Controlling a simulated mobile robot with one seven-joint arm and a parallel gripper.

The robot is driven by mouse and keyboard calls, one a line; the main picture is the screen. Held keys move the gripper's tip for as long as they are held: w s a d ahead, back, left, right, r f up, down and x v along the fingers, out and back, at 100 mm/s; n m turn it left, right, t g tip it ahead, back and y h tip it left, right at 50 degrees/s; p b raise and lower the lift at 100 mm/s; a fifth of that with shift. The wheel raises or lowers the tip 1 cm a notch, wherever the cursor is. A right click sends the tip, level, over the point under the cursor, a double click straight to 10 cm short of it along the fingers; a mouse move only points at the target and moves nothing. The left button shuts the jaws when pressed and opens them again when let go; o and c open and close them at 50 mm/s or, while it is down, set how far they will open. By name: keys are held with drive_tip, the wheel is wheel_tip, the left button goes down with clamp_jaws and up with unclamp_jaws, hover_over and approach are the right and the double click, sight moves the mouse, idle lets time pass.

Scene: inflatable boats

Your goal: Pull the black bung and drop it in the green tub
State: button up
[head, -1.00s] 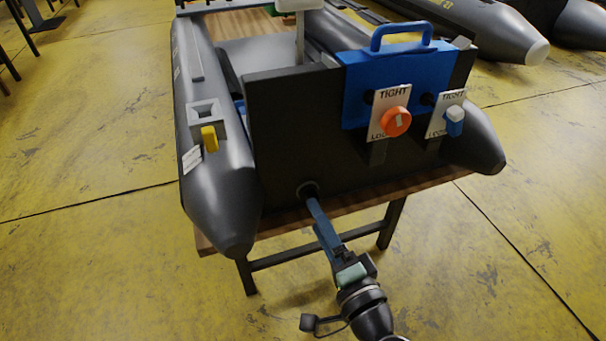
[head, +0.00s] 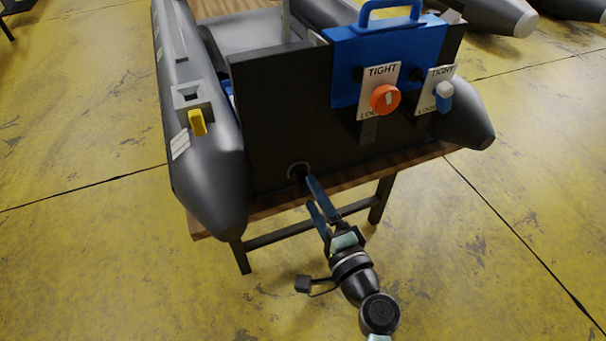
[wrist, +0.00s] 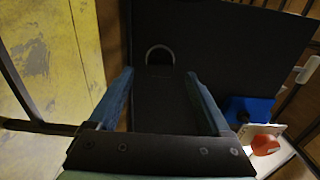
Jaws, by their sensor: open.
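The black bung (head: 299,171) sits in a round, pale-rimmed hole low in the dark transom of the grey boat. In the wrist view the rim (wrist: 160,47) shows as an arc just beyond the fingertips, and the bung is hard to make out, black on black. My gripper (head: 309,191) has blue fingers and is open, with its tips close to the bung. In the wrist view my gripper (wrist: 158,73) has a finger on each side below the rim. I cannot tell whether they touch the bung. The green tub is not visible now.
The boat's grey tubes (head: 212,170) flank the transom (head: 270,125), on a wooden-topped table (head: 200,228). A blue box (head: 395,55), an orange knob (head: 385,99) and a blue-white knob (head: 444,93) are at upper right. A yellow tab (head: 197,122) hangs left. The floor is open.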

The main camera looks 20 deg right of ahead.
sight(307, 187)
drive_tip(key=shift+w+a+b, duration=0.1)
drive_tip(key=shift+w+b, duration=0.4)
drive_tip(key=shift+w, duration=1.8)
clamp_jaws()
drive_tip(key=shift+s, duration=0.2)
drive_tip(key=shift+s, duration=2.85)
